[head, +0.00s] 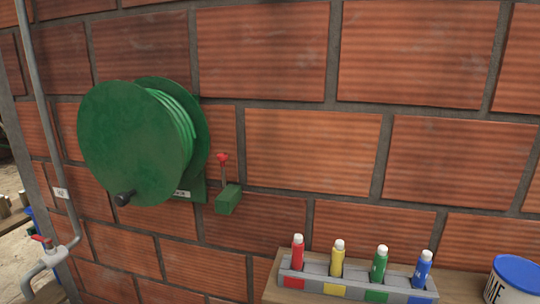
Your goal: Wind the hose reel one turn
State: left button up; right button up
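The green hose reel (130,140) is mounted on the brick wall at the left of the head view. A lighter green hose (176,122) is wound between its two discs. A black crank knob (124,198) sticks out from the lower left of the front disc. To the right of the reel is a green box (228,200) with an upright lever topped by a red knob (222,158). Neither of my grippers shows in the head view.
A grey pipe with a red-handled valve (52,254) runs up the wall at far left. A wooden shelf (458,289) at lower right carries a grey rack (350,283) with red, yellow, green and blue bottles. A blue-lidded tub (512,280) stands beside it.

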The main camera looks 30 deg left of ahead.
aim_at(143, 138)
jog(key=u, duration=1.25)
